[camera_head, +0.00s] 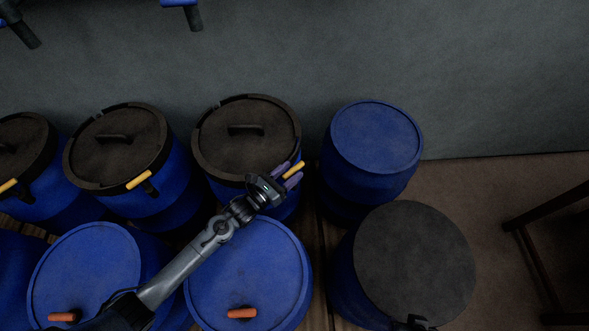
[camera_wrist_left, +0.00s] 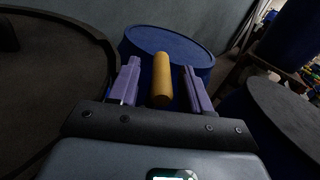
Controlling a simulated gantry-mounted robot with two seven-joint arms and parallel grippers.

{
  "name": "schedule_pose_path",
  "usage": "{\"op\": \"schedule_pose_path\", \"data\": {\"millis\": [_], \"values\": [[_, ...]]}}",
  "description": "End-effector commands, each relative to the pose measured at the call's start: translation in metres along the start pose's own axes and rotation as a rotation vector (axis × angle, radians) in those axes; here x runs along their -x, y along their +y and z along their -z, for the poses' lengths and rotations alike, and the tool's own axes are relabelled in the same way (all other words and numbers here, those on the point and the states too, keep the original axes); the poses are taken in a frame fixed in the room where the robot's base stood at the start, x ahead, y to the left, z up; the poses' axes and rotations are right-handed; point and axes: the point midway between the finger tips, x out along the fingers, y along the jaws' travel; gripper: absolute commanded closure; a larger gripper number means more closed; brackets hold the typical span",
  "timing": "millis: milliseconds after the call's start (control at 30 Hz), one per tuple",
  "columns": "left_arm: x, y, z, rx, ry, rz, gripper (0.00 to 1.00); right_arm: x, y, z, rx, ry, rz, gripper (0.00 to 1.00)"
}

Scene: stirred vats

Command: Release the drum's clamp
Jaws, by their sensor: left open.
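A blue drum with a black lid (camera_head: 246,148) and a handle on top stands at the back centre in the head view. Its clamp lever has a yellow grip (camera_head: 294,170) at the front right of the rim. My left gripper (camera_head: 290,178), with purple fingers, is there. In the left wrist view the yellow grip (camera_wrist_left: 161,80) lies between the two open fingers of my left gripper (camera_wrist_left: 162,88), with a gap on either side. The black lid (camera_wrist_left: 50,80) fills the left of that view. The clamp's hinge is hidden behind the gripper.
More black-lidded drums (camera_head: 118,148) with yellow grips stand to the left. A plain blue drum (camera_head: 377,137) and a dark-topped drum (camera_head: 415,262) stand to the right. Blue drums with orange grips (camera_head: 241,313) are in front. Free floor (camera_head: 480,185) lies at the right.

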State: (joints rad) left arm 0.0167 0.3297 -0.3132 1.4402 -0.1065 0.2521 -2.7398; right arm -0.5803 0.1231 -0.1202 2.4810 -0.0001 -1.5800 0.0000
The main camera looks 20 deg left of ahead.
Motion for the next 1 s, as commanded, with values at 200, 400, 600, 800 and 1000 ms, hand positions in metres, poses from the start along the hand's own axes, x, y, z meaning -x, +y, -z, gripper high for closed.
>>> {"op": "schedule_pose_path", "data": {"millis": [200,400,600,800,1000], "values": [[-0.019,0.000,0.001,0.002,0.000,0.000,0.52,-0.003,0.001,-0.001,0.004,-0.001,-0.004,0.57],[-0.023,0.000,0.000,0.000,0.000,0.001,0.52,-0.003,0.001,-0.001,0.002,-0.001,-0.002,0.57],[-0.023,0.000,0.000,0.001,0.000,0.001,0.55,-0.003,-0.001,-0.001,-0.002,0.000,0.001,0.57],[-0.023,0.000,0.000,0.001,0.000,0.001,0.85,-0.003,-0.001,-0.001,-0.006,0.000,0.004,0.57],[-0.023,0.000,0.000,0.001,0.000,0.000,1.00,-0.003,-0.002,-0.001,-0.007,0.000,0.005,0.57]]}}
